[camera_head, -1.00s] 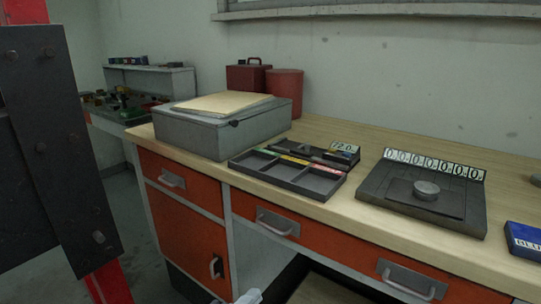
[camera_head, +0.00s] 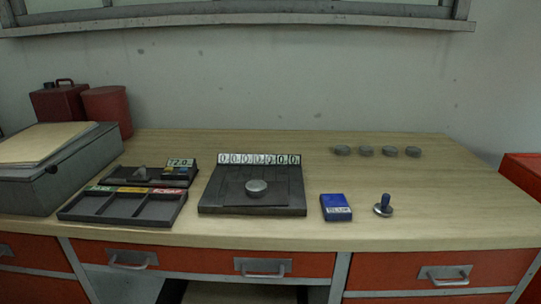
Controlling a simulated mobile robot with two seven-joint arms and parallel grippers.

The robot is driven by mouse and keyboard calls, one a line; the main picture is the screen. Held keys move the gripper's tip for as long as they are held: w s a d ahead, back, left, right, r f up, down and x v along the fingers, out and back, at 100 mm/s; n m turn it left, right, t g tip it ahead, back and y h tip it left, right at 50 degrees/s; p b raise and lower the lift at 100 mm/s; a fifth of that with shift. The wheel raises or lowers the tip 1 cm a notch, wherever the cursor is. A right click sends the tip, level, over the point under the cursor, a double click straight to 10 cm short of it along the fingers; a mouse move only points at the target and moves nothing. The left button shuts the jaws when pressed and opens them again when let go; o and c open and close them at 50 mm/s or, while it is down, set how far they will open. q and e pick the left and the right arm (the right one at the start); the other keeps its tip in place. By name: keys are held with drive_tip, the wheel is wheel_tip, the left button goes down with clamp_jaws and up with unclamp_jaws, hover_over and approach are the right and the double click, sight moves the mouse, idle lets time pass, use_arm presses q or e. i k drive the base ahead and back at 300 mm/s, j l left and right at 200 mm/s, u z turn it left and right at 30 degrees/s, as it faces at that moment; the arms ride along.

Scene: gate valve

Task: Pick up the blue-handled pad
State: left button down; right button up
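Neither of my grippers shows in the head view.
A dark plate with a round disc and number cards (camera_head: 252,190) sits mid-desk. A three-compartment tray (camera_head: 123,207) and a grey box (camera_head: 57,170) are to the left. Several grey discs (camera_head: 366,151) line the back right. The desk (camera_head: 440,205) is clear right of the pad.

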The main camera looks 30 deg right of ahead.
sight(383, 210)
drive_tip(key=l+z, duration=0.1)
drive_tip(key=z, duration=0.75)
drive_tip(key=i+l+z, duration=0.1)
drive_tip(key=z, duration=0.3)
drive_tip(key=l+z, duration=0.1)
drive_tip(key=z, duration=0.35)
